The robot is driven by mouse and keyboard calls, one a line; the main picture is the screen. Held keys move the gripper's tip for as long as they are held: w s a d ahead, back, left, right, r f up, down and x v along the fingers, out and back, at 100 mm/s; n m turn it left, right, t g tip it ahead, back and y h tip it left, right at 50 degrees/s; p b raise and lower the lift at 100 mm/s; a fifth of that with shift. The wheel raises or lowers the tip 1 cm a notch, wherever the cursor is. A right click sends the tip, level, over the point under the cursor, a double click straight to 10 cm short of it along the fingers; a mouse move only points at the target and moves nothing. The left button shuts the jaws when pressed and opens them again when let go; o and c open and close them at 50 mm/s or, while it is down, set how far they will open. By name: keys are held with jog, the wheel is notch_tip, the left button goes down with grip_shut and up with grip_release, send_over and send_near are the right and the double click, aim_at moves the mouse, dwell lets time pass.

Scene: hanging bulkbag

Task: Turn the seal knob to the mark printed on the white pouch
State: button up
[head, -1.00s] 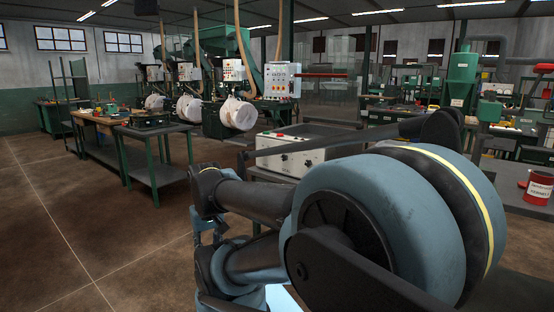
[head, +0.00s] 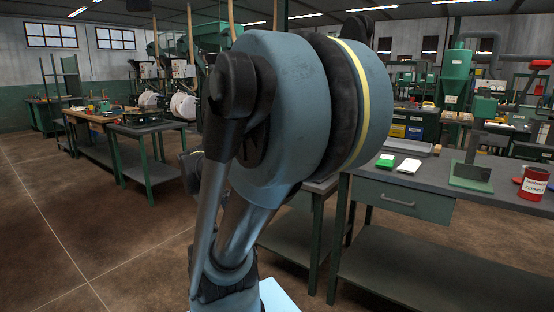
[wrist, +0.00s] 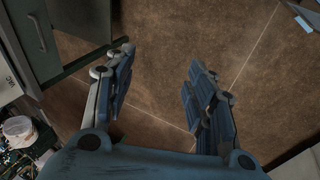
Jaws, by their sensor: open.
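My gripper (wrist: 162,62) is open and empty in the wrist view, its two fingers wide apart above bare brown floor. A pale panel with dark lettering (wrist: 9,88) is cut off at the left edge of the wrist view; the lettering is too small to read surely. No seal knob can be made out in either current view; my arm blocks the middle of the head view. A small flat white item (head: 408,166) lies on the grey bench at the right; I cannot tell whether it is the white pouch, and no mark shows on it.
The grey bench (head: 440,183) with a green drawer (head: 400,200) also bears a green item (head: 385,160), a green stand (head: 470,177) and a red-and-white can (head: 533,184). A drawer front (wrist: 33,40) is close left of my gripper. Floor is open at left.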

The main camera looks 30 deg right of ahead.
jog(key=w+d+r+n+t+h, duration=0.1)
jog(key=w+d+r+n+h, duration=0.2)
jog(key=w+d+n+h, duration=0.55)
jog(key=w+d+r+n+t+h, duration=0.1)
jog(key=w+d+r+n, duration=0.3)
jog(key=w+d, duration=0.95)
jog(key=w+d+f+n+h, duration=0.1)
jog(key=w+d+n, duration=0.3)
jog(key=d, duration=0.7)
jog(key=w+d+f+n+t+h, duration=0.1)
jog(key=w+d+n+h, duration=0.1)
jog(key=w+d+n, duration=0.2)
jog(key=w+d, duration=0.3)
jog(key=d, duration=0.4)
jog(key=shift+w+f+t, duration=0.25)
jog(key=shift+f+t, duration=0.05)
jog(key=shift+f, duration=0.1)
jog(key=shift+a+h, duration=0.1)
jog(key=shift+h, duration=0.15)
jog(key=c, duration=1.1)
